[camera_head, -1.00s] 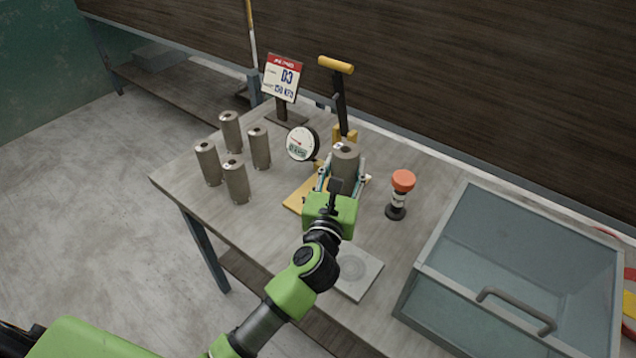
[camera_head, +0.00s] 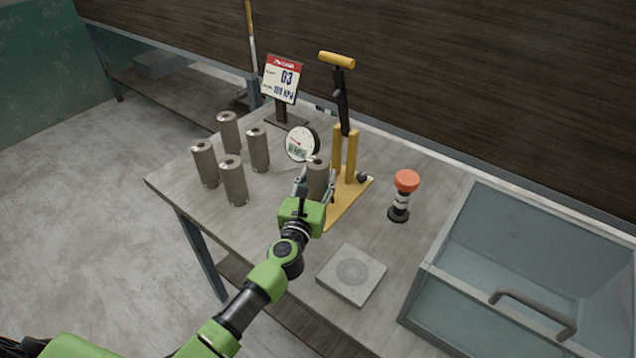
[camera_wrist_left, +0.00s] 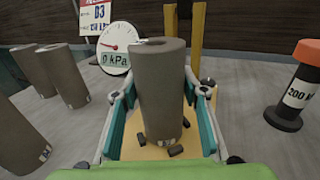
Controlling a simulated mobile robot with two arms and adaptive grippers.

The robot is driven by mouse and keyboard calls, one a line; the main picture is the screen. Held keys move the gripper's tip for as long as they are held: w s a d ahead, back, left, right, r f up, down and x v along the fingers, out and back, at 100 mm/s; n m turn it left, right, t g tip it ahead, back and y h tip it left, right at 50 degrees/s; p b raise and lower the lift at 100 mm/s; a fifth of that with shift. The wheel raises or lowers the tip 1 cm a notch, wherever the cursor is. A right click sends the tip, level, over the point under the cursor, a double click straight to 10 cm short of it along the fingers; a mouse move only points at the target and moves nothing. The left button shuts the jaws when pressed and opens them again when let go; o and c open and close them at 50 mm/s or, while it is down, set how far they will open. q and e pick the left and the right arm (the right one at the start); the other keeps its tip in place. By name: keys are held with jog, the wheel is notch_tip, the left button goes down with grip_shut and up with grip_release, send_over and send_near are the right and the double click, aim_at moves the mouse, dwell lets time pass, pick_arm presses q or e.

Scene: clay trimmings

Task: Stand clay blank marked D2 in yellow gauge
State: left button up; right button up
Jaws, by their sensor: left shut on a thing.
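My left gripper (camera_head: 317,191) is shut on a grey-brown clay cylinder (camera_head: 318,170), the held blank, which is upright. In the left wrist view the fingers grip the blank (camera_wrist_left: 162,90) from both sides; a small tag shows low on it, but I cannot read it. The yellow gauge (camera_head: 351,203) has a base plate, two posts and a lever with a yellow handle. The round dial (camera_wrist_left: 116,46) reads 0 kPa. My right gripper is not in view.
Several other clay blanks (camera_head: 234,183) stand upright at the left. A sign (camera_head: 283,82) reads D3. A red-capped black cylinder (camera_head: 402,195) marked 200 stands right of the gauge. A grey square plate (camera_head: 351,275) lies in front, and a clear-walled bin (camera_head: 520,260) stands at right.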

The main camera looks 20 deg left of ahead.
pick_arm(q)
jog(key=shift+r, duration=0.1)
jog(key=o, duration=1.2)
jog(key=shift+f, duration=0.3)
jog(key=o, duration=0.4)
jog(key=shift+r, duration=0.15)
